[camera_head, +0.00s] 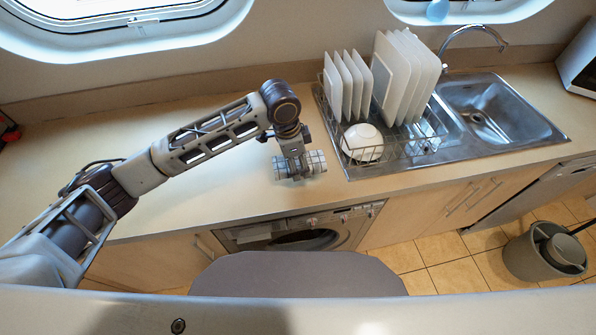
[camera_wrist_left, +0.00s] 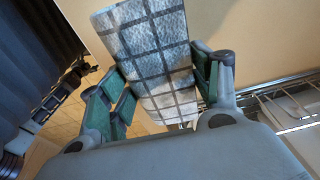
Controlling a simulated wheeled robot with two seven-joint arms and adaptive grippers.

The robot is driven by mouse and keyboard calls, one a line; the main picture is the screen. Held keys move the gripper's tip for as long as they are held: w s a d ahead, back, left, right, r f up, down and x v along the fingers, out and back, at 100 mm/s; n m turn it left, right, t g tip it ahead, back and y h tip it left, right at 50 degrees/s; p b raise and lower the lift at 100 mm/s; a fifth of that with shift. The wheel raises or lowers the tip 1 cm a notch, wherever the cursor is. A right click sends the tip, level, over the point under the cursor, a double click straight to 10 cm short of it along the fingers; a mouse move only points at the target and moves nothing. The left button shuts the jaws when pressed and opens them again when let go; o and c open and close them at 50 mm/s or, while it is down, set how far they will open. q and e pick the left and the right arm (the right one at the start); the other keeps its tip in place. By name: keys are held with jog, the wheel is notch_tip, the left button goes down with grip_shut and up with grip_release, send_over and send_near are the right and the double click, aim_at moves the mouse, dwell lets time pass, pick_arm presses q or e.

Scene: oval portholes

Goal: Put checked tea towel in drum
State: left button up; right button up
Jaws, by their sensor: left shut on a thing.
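The checked tea towel (camera_head: 316,162) is a light grey roll with dark grid lines. My left gripper (camera_head: 298,167) is shut on it, above the worktop near its front edge. In the left wrist view the towel (camera_wrist_left: 152,50) lies between the two green-padded fingers of the left gripper (camera_wrist_left: 160,88). I cannot tell whether the towel touches the worktop. The drum is in the washing machine (camera_head: 300,232) under the worktop, below the gripper. Its round door (camera_head: 305,240) shows only in its upper part; my own body hides the rest. My right gripper is not in view.
A dish rack (camera_head: 400,150) with white plates (camera_head: 405,75) and a white bowl (camera_head: 362,142) stands right of the gripper. The steel sink (camera_head: 490,110) is beyond it. A grey bucket (camera_head: 530,262) stands on the tiled floor at right. The worktop (camera_head: 225,190) left of the towel is clear.

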pick_arm(q)
jog(key=shift+f, duration=0.1)
jog(key=shift+f, duration=2.4)
jog(key=shift+f, duration=0.1)
jog(key=o, duration=1.4)
jog(key=shift+s+a+r, duration=0.1)
jog(key=shift+a+r, duration=0.25)
jog(key=shift+r, duration=1.65)
jog(key=shift+s+a+r, duration=0.15)
jog(key=shift+a+r, duration=0.2)
jog(key=shift+r, duration=1.65)
jog(key=shift+s+a+r, duration=0.1)
jog(key=shift+a+r, duration=0.25)
jog(key=shift+r, duration=1.65)
jog(key=shift+d, duration=0.1)
